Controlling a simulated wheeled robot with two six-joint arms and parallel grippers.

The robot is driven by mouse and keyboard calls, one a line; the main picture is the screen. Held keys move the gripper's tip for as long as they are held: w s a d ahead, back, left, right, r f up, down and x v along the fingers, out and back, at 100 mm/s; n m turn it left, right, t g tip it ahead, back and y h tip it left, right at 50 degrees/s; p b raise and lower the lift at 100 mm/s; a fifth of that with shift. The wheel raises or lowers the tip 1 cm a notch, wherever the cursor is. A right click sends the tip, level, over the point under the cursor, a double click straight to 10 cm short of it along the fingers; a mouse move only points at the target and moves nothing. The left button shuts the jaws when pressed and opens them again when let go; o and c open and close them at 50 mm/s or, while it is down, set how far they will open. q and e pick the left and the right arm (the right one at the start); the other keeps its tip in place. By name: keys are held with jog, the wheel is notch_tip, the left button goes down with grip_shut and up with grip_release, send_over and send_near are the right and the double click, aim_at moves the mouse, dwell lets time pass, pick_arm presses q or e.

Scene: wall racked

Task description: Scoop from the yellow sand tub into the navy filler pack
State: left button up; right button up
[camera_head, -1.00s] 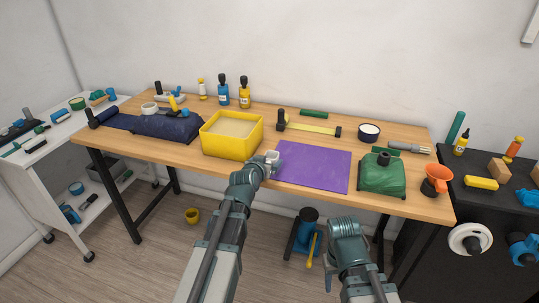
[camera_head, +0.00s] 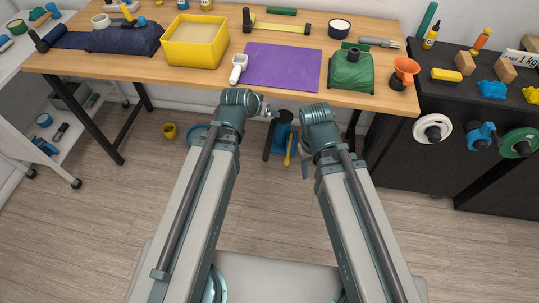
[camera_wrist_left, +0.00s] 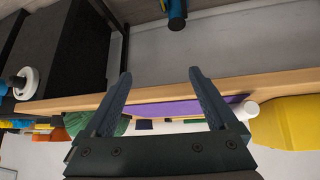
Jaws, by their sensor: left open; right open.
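The yellow sand tub (camera_head: 194,54) stands on the wooden table, with pale sand (camera_head: 197,30) inside. The navy filler pack (camera_head: 126,40) lies on the table to the left of the tub. A white scoop (camera_head: 238,68) lies by the table's front edge, between the tub and a purple mat; its end shows in the left wrist view (camera_wrist_left: 248,110). My left gripper (camera_head: 270,112) is open and empty, in front of the table edge and apart from the scoop. My right gripper (camera_head: 304,165) is open, lower and clear of the table.
The purple mat (camera_head: 282,68) lies right of the scoop. A green pack (camera_head: 351,72) and an orange funnel (camera_head: 405,68) stand at the right. A hammer (camera_head: 275,25) lies behind the mat. A black cabinet (camera_head: 440,110) stands right of the table.

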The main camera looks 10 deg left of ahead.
pick_arm(q)
jog(key=s+d+f+g+y, duration=0.1)
jog(key=s+d+f+g, duration=0.15)
jog(key=s, duration=0.35)
jog(key=s+d+f+m+g+y, duration=0.1)
jog(key=s+g, duration=0.2)
jog(key=s, duration=0.2)
jog(key=s+d+f+g+y, duration=0.1)
jog(key=s+d+g+y, duration=0.1)
jog(key=s, duration=0.4)
jog(key=shift+h, duration=0.3)
jog(key=r+p, duration=0.2)
jog(key=p, duration=0.1)
jog(key=r+p, duration=0.3)
jog(key=shift+w+a+r, duration=0.15)
jog(key=shift+w+r, duration=0.05)
jog(key=shift+r, duration=0.15)
